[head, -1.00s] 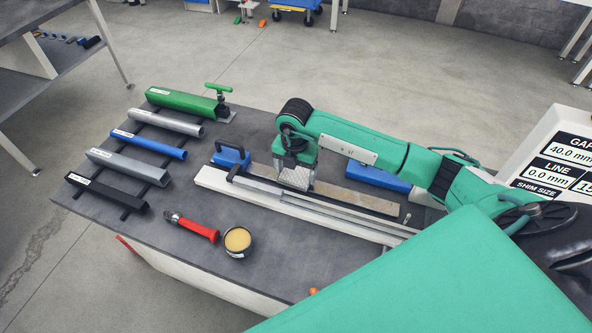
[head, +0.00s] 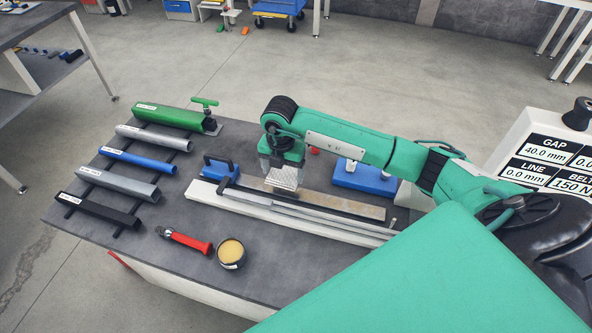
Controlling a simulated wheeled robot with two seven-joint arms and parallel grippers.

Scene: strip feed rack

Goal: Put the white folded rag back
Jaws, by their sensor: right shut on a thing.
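My right gripper (head: 282,163) points down above the rack in the middle of the bench. It is shut on the white folded rag (head: 285,179), a pale, faintly patterned pad below its fingers. The rag is over the far edge of the tan strip (head: 335,202); I cannot tell whether it touches the strip. The strip lies along the rack, behind a long white rail (head: 270,217). My left gripper is not in view.
A blue block with a black handle (head: 219,169) stands left of the rag, and another blue block (head: 362,179) behind to the right. A red-handled tool (head: 187,240) and an open tin (head: 231,252) lie in front. Several labelled bars (head: 118,180) fill the bench's left side.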

